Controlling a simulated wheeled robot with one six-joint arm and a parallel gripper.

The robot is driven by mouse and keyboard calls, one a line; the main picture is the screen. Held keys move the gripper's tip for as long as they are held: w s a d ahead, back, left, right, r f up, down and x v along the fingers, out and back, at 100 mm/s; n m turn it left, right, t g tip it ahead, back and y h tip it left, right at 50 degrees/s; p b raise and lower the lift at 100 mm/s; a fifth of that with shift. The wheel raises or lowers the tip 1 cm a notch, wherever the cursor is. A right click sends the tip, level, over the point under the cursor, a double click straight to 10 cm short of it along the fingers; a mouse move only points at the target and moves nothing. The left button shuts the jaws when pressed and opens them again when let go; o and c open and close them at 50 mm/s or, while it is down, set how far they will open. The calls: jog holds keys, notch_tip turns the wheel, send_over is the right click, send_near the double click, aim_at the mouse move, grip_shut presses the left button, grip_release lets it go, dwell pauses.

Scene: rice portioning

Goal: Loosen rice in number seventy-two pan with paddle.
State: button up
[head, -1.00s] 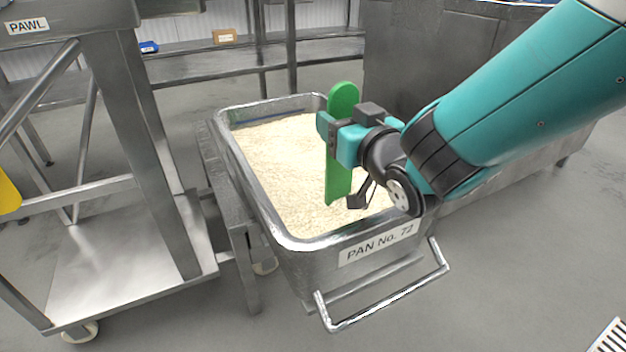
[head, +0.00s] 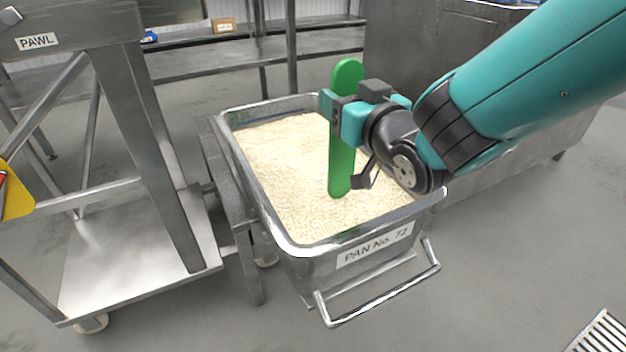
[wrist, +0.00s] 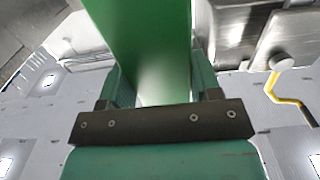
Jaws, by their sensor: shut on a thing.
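The metal pan labelled "PAN No. 72" (head: 374,246) stands in the middle of the head view, filled with loose-looking white rice (head: 285,165). My gripper (head: 333,118) is above the pan's right part, shut on the green paddle (head: 342,165). The paddle is close to upright, with its rounded top above the jaws and its lower end over the rice. I cannot tell whether its lower end touches the rice. In the wrist view the green paddle (wrist: 145,50) rises between the two fingers.
A metal frame labelled "PAWL" (head: 38,41) stands at the left with a low shelf. The pan has a front bar handle (head: 385,293). Shelving (head: 210,62) stands behind, with a small cardboard box (head: 223,25). A dark metal cabinet (head: 420,60) is behind my arm. A floor drain (head: 600,332) lies lower right.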

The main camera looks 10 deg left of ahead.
jog(key=shift+r+p, duration=3.15)
jog(key=shift+r, duration=1.8)
